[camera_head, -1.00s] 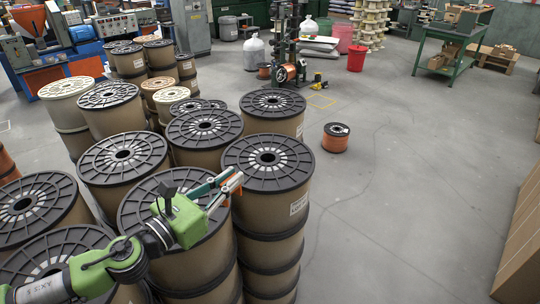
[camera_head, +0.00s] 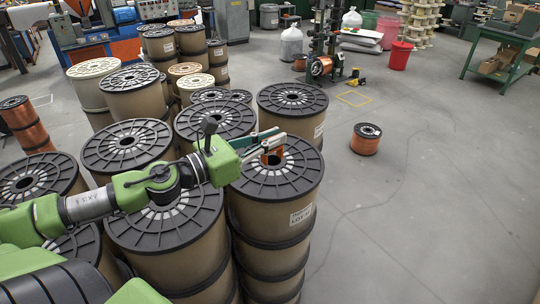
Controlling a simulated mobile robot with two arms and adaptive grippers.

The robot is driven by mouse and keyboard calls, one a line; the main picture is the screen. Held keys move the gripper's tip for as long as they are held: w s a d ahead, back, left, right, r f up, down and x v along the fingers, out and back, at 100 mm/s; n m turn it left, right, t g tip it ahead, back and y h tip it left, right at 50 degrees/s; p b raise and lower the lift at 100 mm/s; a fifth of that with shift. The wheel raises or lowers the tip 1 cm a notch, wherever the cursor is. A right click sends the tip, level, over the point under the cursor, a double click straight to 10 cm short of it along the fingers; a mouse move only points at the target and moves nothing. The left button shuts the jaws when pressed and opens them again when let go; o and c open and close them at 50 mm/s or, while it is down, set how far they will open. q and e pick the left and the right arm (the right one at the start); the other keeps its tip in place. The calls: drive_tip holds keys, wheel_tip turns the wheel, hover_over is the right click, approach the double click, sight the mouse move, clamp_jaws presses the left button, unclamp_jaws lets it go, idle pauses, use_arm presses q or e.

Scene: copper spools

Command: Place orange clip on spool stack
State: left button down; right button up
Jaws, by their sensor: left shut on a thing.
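My left gripper (camera_head: 272,146) reaches in from the left, over the top of the front-right spool stack (camera_head: 270,213). It is shut on the orange clip (camera_head: 272,157), a small piece showing between and below its fingertips. The clip appears over the hub of the stack's black top flange (camera_head: 300,172). I cannot tell whether it touches the flange. The fingers partly hide the clip and the hub. The stack is upright, tan-sided, with a white label on its side. My right gripper is not in view.
Other spool stacks crowd close to the left and behind, including a white-topped spool (camera_head: 94,68). A small copper spool (camera_head: 366,139) stands alone on the floor to the right. A red bin (camera_head: 400,56) and a green table (camera_head: 505,52) are farther back.

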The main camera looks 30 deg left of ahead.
use_arm(q)
drive_tip(key=w+a+f, duration=0.2)
drive_tip(key=w+a+f+b, duration=0.1)
drive_tip(key=w+a+f, duration=0.1)
drive_tip(key=w+f, duration=0.1)
drive_tip(key=w+a+f, duration=0.2)
drive_tip(key=f, duration=0.1)
drive_tip(key=shift+w+a, duration=0.2)
drive_tip(key=shift+a, duration=0.15)
wheel_tip(320, 180, down, 3)
drive_tip(key=shift+r, duration=0.1)
drive_tip(key=shift+f, duration=0.2)
drive_tip(key=shift+f, duration=0.1)
drive_tip(key=shift+f, duration=0.15)
drive_tip(key=c, duration=2.1)
unclamp_jaws()
